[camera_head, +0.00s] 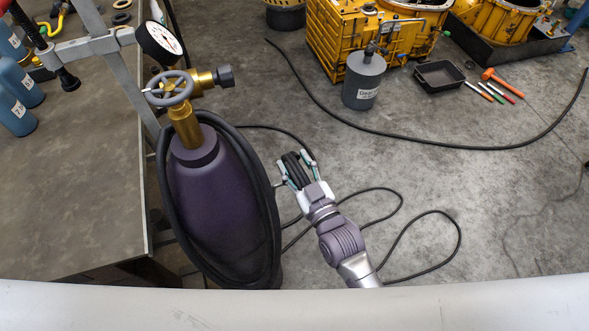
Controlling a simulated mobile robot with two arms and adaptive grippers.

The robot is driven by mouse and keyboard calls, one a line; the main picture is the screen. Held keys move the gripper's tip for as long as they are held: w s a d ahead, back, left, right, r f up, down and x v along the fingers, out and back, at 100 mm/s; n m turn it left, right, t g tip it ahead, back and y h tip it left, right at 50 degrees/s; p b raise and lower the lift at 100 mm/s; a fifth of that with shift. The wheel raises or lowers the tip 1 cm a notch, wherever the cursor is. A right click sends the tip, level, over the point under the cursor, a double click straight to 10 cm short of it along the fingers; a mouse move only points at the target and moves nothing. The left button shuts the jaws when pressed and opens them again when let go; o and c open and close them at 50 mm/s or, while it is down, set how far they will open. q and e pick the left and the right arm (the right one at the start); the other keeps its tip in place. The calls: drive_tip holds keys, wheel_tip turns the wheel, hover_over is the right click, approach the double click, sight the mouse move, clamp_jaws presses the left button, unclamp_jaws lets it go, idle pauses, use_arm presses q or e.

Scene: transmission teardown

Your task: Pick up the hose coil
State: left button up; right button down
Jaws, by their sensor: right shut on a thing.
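A black hose coil (293,165) shows as a short bundle of several dark strands between the fingers of my right gripper (296,170). The gripper is shut on this bundle, right of the purple gas cylinder (205,200). Black hose (164,195) also loops around the cylinder's body, below its brass valve (185,125). Thin black hose runs (435,212) in loose loops on the floor right of my right arm. I cannot tell whether the held bundle joins these loops or the hose around the cylinder. My left gripper is not in view.
A workbench (75,190) with blue bottles (15,112) stands at the left. A grey can (363,82), a black tray (438,76), hand tools (495,85) and yellow machinery (375,35) are at the back. A long black cable (440,143) crosses the floor. Floor at the right is clear.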

wheel_tip(320, 180, up, 5)
drive_tip(key=shift+r, duration=0.1)
drive_tip(key=shift+w+d, duration=0.1)
drive_tip(key=shift+d, duration=0.15)
drive_tip(key=w+d+b, duration=0.2)
drive_tip(key=w+d, duration=0.1)
drive_tip(key=d, duration=0.6)
drive_tip(key=w+d+b, duration=0.3)
drive_tip(key=d, duration=0.6)
